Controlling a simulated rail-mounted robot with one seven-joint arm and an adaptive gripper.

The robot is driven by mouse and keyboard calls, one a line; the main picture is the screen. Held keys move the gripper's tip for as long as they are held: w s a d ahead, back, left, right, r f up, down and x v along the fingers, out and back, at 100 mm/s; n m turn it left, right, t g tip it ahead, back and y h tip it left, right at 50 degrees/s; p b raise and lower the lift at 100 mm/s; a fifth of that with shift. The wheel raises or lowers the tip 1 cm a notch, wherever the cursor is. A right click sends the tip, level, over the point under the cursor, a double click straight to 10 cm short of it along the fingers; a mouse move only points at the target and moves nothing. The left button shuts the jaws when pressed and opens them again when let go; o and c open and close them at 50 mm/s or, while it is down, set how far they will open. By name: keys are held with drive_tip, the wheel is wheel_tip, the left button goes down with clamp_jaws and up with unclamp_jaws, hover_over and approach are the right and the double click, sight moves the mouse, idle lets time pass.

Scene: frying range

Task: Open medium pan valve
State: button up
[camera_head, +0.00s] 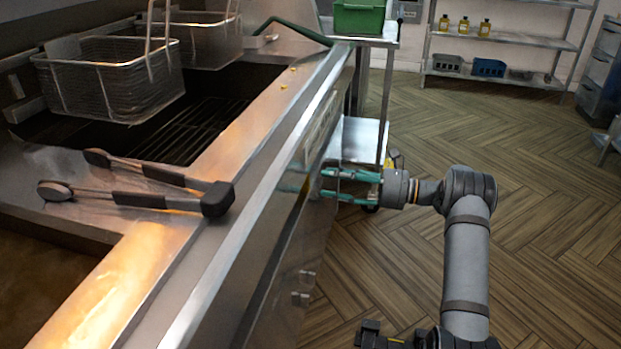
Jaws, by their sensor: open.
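The fryer (200,285) fills the left side, with its front panel facing right toward the floor. I cannot make out a medium pan valve; the front is seen at a steep angle and much of it is hidden. My gripper (325,184), with green fingers, is open and points left at the upper front of the fryer. Its fingertips are close to the front panel; I cannot tell whether they touch it. Nothing shows between the fingers. Small metal fittings (303,298) stick out lower on the fryer front, nearer the camera.
Tongs (150,190) lie on the fryer top near its edge. Wire baskets (110,80) stand over the fryer wells. A metal cart (360,140) with a green bin (358,18) stands just behind my gripper. Shelves (500,40) line the back wall. The wooden floor (540,240) at right is clear.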

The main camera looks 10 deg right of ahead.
sight(309, 176)
drive_tip(key=x, duration=0.6)
drive_tip(key=shift+w+a+b, duration=0.1)
drive_tip(key=shift+b, duration=0.3)
drive_tip(key=shift+c, duration=1.4)
drive_tip(key=c, duration=0.9)
drive_tip(key=shift+r+m+p, duration=0.15)
drive_tip(key=shift+m+p, duration=0.25)
drive_tip(key=shift+p, duration=0.45)
